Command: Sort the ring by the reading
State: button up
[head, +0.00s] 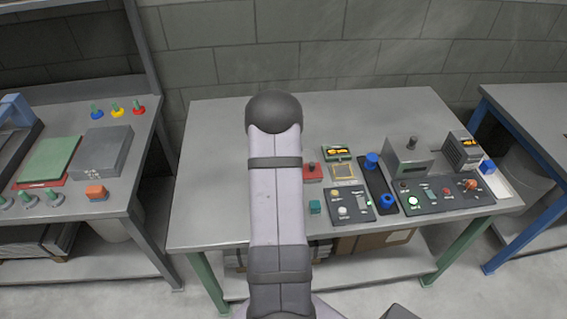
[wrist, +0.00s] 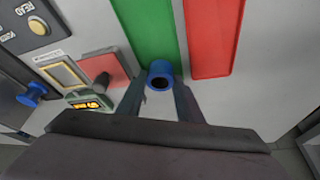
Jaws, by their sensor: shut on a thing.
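In the wrist view my gripper (wrist: 162,95) is shut on a blue ring (wrist: 160,66), a short tube with a dark hole facing the camera. The ring is at the near end of a green tray (wrist: 143,25); I cannot tell whether it touches it. A red tray (wrist: 214,38) lies to the right of the green one. A small display (wrist: 90,102) has lit yellow-orange marks, too small to read; it also shows in the head view (head: 338,152). A gold-framed pad (wrist: 62,73) is beside it. In the head view my arm hides the gripper, held ring and both trays.
A red block with a dark knob (wrist: 100,69) stands near the gripper's left. A READ button panel (head: 351,206), a dark rack with blue pieces (head: 378,185), a grey box (head: 408,157) and a console (head: 444,194) fill the table's right. The table's left is clear.

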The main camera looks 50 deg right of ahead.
jog(key=shift+f+b, duration=0.55)
dwell(0.4)
jog(key=o, duration=1.2)
jog(key=shift+o, duration=0.2)
jog(key=shift+r, duration=0.1)
jog(key=b+v, duration=0.1)
jog(key=v, duration=0.6)
jog(key=shift+b, duration=0.4)
jog(key=shift+a, duration=0.1)
